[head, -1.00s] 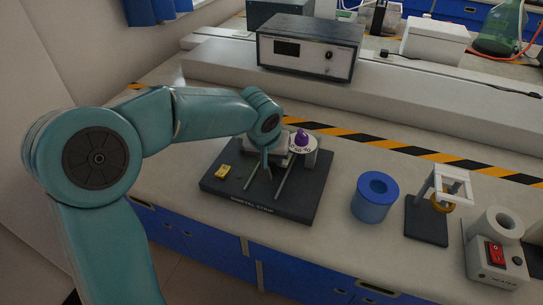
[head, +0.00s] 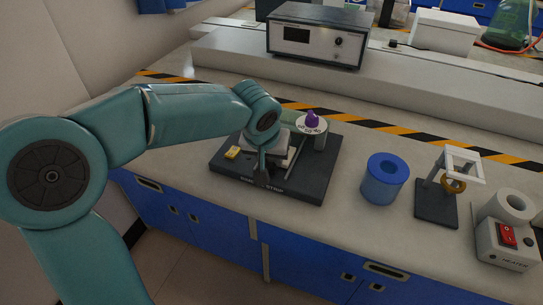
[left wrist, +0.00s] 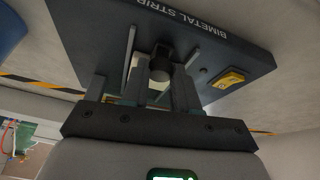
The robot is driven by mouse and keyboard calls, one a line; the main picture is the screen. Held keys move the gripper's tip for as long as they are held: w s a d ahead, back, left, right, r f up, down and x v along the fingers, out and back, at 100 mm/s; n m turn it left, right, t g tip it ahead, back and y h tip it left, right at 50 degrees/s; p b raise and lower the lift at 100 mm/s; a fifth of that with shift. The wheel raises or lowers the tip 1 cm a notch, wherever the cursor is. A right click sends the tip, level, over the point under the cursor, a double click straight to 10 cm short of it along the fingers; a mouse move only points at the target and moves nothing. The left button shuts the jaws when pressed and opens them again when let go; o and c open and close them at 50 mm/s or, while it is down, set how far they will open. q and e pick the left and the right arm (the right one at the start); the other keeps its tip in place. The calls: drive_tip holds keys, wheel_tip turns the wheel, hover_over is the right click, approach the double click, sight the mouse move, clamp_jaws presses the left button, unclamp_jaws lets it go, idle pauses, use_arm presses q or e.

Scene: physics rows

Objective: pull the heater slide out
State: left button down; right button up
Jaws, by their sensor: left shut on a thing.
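The heater slide (head: 284,143) shows as a pale grey block on the dark bimetal strip base (head: 309,187), partly covered by my left wrist. It sits over two thin rails. My left gripper (head: 262,176) points down at the front part of the base, close to its labelled edge. My right gripper is not in view.
A yellow switch (head: 233,153) is on the base's left side. A dial with a purple knob (head: 312,118) stands at its back right. A blue cylinder (head: 384,178), a small stand (head: 437,201) and a heater box (head: 505,243) stand to the right. The bench's front edge is close.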

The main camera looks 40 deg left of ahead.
use_arm(q)
drive_tip(key=shift+s+f, duration=0.15)
drive_tip(key=shift+f, duration=0.05)
drive_tip(key=c, duration=0.9)
unclamp_jaws()
drive_tip(key=shift+d+r, duration=0.1)
drive_tip(key=shift+o, duration=0.2)
drive_tip(key=p+v, duration=0.3)
drive_tip(key=v, duration=1.3)
drive_tip(key=shift+r, duration=0.2)
